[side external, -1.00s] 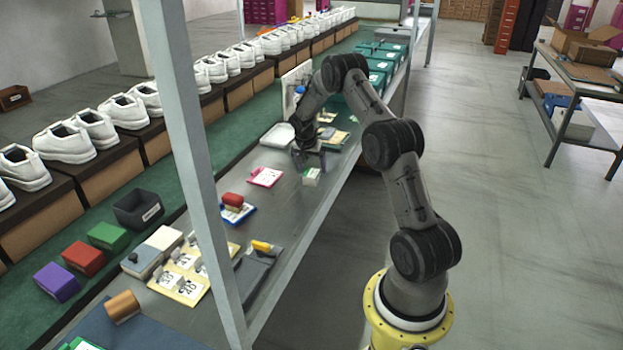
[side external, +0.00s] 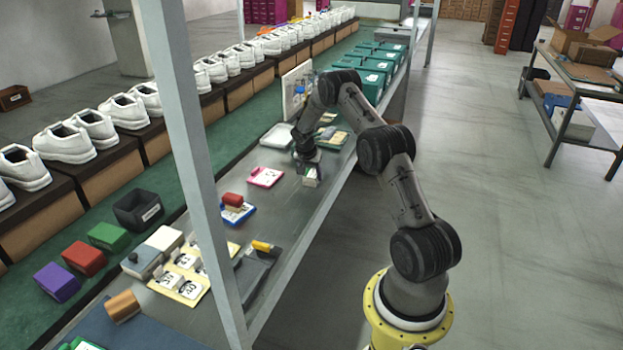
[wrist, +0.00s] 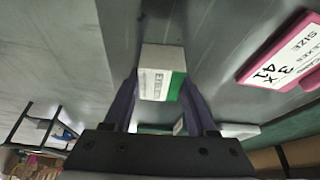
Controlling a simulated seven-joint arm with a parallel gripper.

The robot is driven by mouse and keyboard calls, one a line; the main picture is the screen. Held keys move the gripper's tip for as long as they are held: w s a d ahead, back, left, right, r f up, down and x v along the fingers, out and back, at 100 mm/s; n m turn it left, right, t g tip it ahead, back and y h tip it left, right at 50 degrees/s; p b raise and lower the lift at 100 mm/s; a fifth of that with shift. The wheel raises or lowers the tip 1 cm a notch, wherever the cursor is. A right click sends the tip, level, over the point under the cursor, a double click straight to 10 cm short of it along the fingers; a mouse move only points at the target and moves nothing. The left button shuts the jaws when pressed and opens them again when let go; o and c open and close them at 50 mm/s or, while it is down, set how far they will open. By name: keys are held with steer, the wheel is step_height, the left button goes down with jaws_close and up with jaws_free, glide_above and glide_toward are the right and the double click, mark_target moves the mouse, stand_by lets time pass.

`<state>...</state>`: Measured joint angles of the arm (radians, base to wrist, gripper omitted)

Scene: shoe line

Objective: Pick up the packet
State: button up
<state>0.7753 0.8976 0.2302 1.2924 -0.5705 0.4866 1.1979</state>
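The packet (side external: 311,178) is a small white and green box standing on the grey bench top near its right edge. In the wrist view the packet (wrist: 160,82) lies between my two fingers, with its printed label and green band showing. My gripper (side external: 308,166) is low over the packet in the side view. In the wrist view the fingers of my gripper (wrist: 160,90) flank the packet closely on both sides and look open; I cannot see whether they touch it.
A pink-framed size card (side external: 266,177) lies left of the packet. A white tray (side external: 277,135) and a board (side external: 297,88) are behind. A red block on a blue-edged card (side external: 236,214) is nearer. Bench around the packet is mostly clear.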

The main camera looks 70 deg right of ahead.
jaws_close()
steer(key=shift+r, duration=0.1)
